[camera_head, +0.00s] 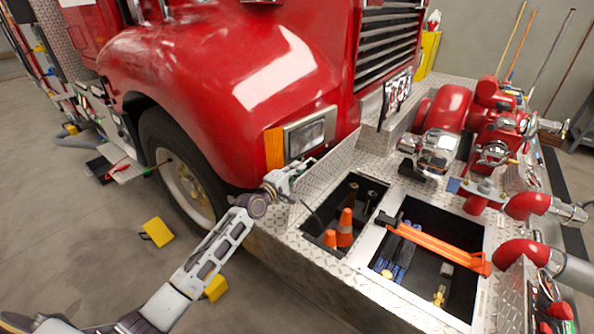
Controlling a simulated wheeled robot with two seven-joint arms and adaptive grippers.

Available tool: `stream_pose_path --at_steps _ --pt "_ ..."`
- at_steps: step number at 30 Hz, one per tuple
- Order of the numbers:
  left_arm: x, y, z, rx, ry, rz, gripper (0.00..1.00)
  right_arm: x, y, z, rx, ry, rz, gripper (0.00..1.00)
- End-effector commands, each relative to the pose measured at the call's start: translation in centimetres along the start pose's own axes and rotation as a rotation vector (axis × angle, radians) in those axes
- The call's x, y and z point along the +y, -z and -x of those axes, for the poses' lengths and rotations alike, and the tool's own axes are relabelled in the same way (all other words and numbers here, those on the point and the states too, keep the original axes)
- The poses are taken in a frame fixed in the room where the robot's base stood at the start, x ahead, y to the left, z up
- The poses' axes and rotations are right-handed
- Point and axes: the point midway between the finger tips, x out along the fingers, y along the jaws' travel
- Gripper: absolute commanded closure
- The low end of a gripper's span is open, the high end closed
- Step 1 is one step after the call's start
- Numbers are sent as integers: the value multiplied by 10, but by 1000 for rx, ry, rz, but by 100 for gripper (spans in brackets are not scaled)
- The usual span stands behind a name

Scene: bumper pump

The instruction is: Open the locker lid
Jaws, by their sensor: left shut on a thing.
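The locker lid (328,167) is a silver diamond-plate panel on the truck's front bumper. It stands raised, tilted up along the left side of the open locker (317,222). Orange traffic cones (345,228) show inside the locker. My left gripper (302,169) is at the lid's upper edge, below the headlight, and is shut on it. The fingertips are small in the picture and their exact grip is hard to see. My right gripper is not in view.
A second open compartment (450,310) with an orange strap (440,246) lies to the right. Red pump pipes (525,205) stand beyond it. The red truck body and headlight (306,135) are close behind my gripper. Yellow wheel chocks (158,232) lie on open floor at left.

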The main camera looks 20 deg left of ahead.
Motion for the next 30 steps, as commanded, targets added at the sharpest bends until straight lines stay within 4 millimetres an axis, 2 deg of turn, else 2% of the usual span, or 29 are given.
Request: stream_pose_path --at_steps 6,15,24,30 --pt "-1 -1 0 -1 2 -1 100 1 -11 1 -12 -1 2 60" --pt "-2 -15 0 -2 4 -56 100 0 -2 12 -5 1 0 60" --pt "-5 -38 0 -2 6 -158 100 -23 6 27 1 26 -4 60" --pt "-9 -56 0 -3 7 -235 100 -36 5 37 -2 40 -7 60"
